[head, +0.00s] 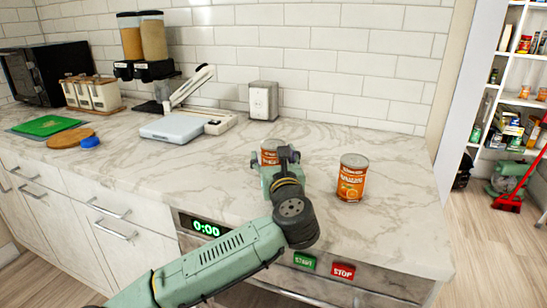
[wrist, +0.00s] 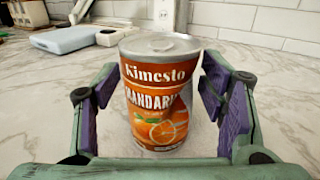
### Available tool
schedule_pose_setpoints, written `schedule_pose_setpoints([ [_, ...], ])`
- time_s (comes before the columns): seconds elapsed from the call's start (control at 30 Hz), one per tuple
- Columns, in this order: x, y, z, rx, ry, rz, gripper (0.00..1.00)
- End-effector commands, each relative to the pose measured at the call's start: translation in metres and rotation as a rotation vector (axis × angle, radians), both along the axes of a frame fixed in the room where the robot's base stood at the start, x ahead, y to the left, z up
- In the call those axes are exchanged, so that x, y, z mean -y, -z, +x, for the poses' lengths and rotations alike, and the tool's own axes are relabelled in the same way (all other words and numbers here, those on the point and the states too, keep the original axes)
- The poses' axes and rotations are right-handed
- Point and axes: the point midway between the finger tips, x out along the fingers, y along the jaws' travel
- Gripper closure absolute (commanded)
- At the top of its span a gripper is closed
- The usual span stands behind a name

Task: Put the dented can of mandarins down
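An orange can of mandarins (wrist: 158,95) with a silver lid stands upright on the marble counter in the wrist view. Its label reads "Kimesto". A dark, uneven patch on its right side may be a dent. My gripper (wrist: 160,110) is open around it, with a purple-padded finger on each side and gaps between pads and can. In the head view my gripper (head: 275,165) partly hides this can (head: 270,147). A second orange can (head: 352,178) stands upright to its right, apart from my gripper; I see no clear dent on it.
A white scale-like device (head: 170,128), a small grey box (head: 263,100) and cereal dispensers (head: 142,45) stand towards the back wall. Below the front edge are a timer display (head: 206,228), a green START button (head: 304,261) and a red STOP button (head: 343,271). Counter around the cans is clear.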

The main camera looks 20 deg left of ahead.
Motion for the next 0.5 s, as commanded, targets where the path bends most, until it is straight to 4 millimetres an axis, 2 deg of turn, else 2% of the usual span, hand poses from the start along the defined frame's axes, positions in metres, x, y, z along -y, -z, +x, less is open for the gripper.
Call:
schedule_pose_setpoints([
  [0.3, 0.0, -0.0005, 0.0, 0.0, 0.0, 0.0, 0.3],
  [0.43, 0.0, -0.0079, 0.0, 0.0, 0.0, 0.0, 0.3],
  [0.5, 0.0052, -0.0025, -0.008, 0.001, 0.002, 0.0, 0.3],
])
